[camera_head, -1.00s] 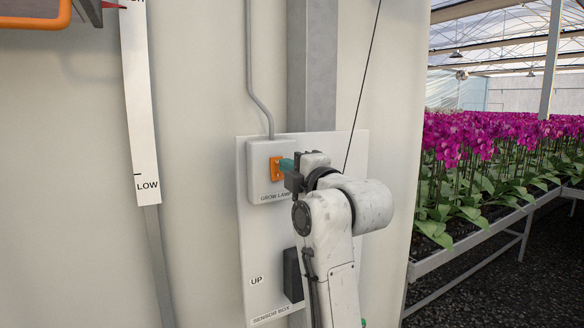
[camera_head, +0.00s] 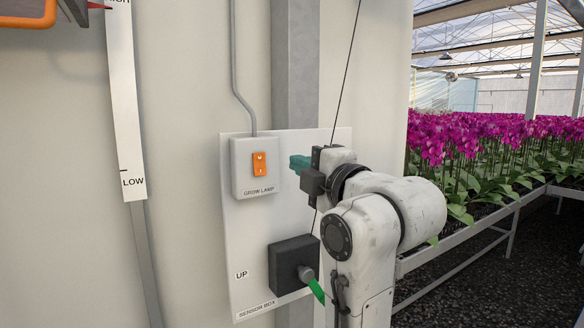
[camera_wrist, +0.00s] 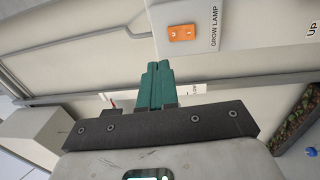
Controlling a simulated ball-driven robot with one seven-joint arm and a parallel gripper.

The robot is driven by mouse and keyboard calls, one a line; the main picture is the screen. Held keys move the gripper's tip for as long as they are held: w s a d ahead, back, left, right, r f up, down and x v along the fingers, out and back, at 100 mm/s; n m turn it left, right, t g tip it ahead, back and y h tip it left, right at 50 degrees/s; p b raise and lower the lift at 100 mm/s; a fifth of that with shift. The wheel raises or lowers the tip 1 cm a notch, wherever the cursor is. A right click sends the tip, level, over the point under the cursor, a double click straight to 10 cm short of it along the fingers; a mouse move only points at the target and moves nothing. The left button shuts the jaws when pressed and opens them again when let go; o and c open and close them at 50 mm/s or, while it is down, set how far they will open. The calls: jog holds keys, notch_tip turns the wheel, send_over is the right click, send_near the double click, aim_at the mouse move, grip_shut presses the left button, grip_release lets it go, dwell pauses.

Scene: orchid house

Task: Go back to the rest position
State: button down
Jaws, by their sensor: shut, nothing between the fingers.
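My gripper (camera_head: 298,164) has teal fingers, shut with nothing between them. In the head view it is apart from the grow lamp switch, to its right and in front of the panel. The fingers also show in the wrist view (camera_wrist: 157,84), closed together. The orange rocker switch (camera_head: 259,163) sits on the white grow lamp box (camera_head: 241,182). It also shows in the wrist view (camera_wrist: 182,33), beyond the fingertips and up to the right.
Below on the white panel (camera_head: 240,232) is a black sensor box (camera_head: 283,266) with a green-tipped lever (camera_head: 316,290). A LOW-marked scale strip (camera_head: 127,110) stands at left. A thin cable (camera_head: 346,75) runs down behind my arm. Orchid benches (camera_head: 470,228) are at right.

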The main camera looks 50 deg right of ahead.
jog(key=shift+s+a, duration=0.1)
jog(key=shift+s, duration=0.2)
dwell(0.4)
jog(key=s+a+f+m+g+y, duration=0.1)
jog(key=a+f+m+g, duration=0.2)
jog(key=f, duration=0.9)
jog(key=s+a+f+m+g+y, duration=0.2)
jog(key=a+f+m+g, duration=0.1)
jog(key=f, duration=0.9)
jog(key=s+a+f+m+g+y, duration=0.1)
jog(key=a+f+m+g, duration=0.15)
jog(key=f, duration=1.05)
jog(key=s+a+f+m+g, duration=0.2)
jog(key=s+f+m+g, duration=0.1)
jog(key=s+f, duration=0.7)
jog(key=s+a+f+m+g+y, duration=0.1)
jog(key=s+a+f+m+g, duration=0.2)
jog(key=s+f, duration=0.7)
jog(key=s+g, duration=0.2)
jog(key=shift+s+a+m+g, duration=0.2)
jog(key=shift+s+m+g, duration=0.05)
jog(key=shift+m+g, duration=0.1)
